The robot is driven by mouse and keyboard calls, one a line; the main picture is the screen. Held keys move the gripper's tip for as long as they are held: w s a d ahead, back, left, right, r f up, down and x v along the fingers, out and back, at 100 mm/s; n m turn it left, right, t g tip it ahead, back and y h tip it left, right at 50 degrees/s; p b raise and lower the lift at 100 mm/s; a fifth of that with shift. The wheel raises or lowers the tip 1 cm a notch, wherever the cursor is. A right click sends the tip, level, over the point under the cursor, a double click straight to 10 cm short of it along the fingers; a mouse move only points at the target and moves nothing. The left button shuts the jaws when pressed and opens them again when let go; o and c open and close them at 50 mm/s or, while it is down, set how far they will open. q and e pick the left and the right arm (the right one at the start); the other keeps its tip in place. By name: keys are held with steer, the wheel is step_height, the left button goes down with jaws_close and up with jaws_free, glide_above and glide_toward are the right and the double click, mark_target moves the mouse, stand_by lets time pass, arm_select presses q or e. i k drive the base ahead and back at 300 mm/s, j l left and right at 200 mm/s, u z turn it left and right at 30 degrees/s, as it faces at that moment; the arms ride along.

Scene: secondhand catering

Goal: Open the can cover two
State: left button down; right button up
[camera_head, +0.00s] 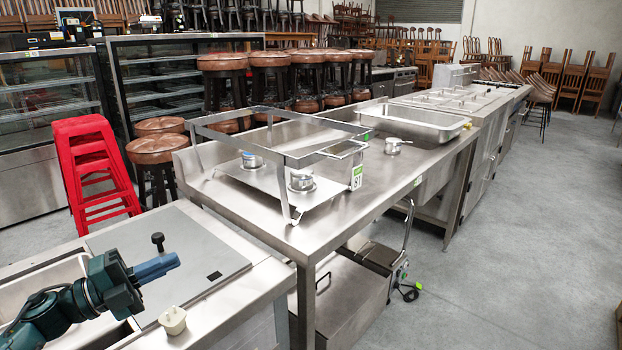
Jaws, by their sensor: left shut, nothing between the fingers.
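Two small silver cans sit under the metal frame stand (283,159) on the steel table (350,215) in the head view. One can (252,161) has a bluish top and stands at the back left; the other can (301,181) is nearer and to the right. A third small silver pot-like piece (393,146) with a side handle lies farther right. I cannot tell which can is number two. My left gripper (168,265) is shut and empty at the lower left, over the nearer counter and well apart from the cans. My right gripper is not in view.
The nearer counter (215,245) has a sink (40,285), a black knob (157,240) and a small pale block (173,320). A tag marked 81 (356,178) hangs on the stand. Red stools (95,170) stand at left. The floor at right is clear.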

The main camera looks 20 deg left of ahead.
mark_target(307, 170)
steer(key=i, duration=1.2)
